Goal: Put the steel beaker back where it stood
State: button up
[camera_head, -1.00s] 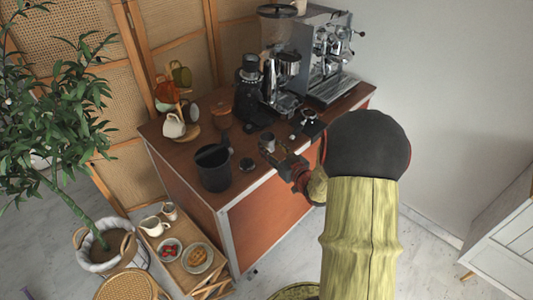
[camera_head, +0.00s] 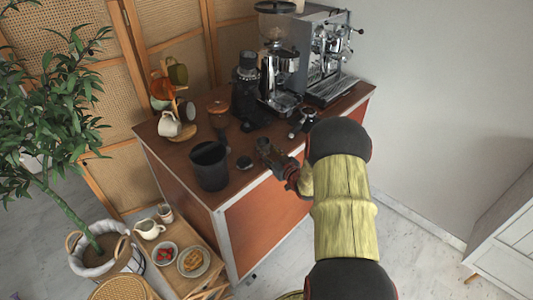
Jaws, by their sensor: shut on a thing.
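My gripper (camera_head: 268,152) is over the front part of the cart top, right of the black bin. It is shut on the steel beaker (camera_head: 263,144), which shows only as a small grey shape at the fingertips. The fingers cover much of the beaker. I cannot tell whether its base touches the cart top.
The black bin (camera_head: 209,166) and a small dark disc (camera_head: 245,163) stand left of my gripper. A portafilter (camera_head: 307,116), the black grinder (camera_head: 246,90) and the espresso machine (camera_head: 325,50) are behind. A mug tree (camera_head: 178,128) stands at the left.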

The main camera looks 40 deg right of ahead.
jog(key=shift+r, duration=0.1)
jog(key=shift+f, duration=0.2)
jog(key=o, duration=1.2)
jog(key=shift+r, duration=0.15)
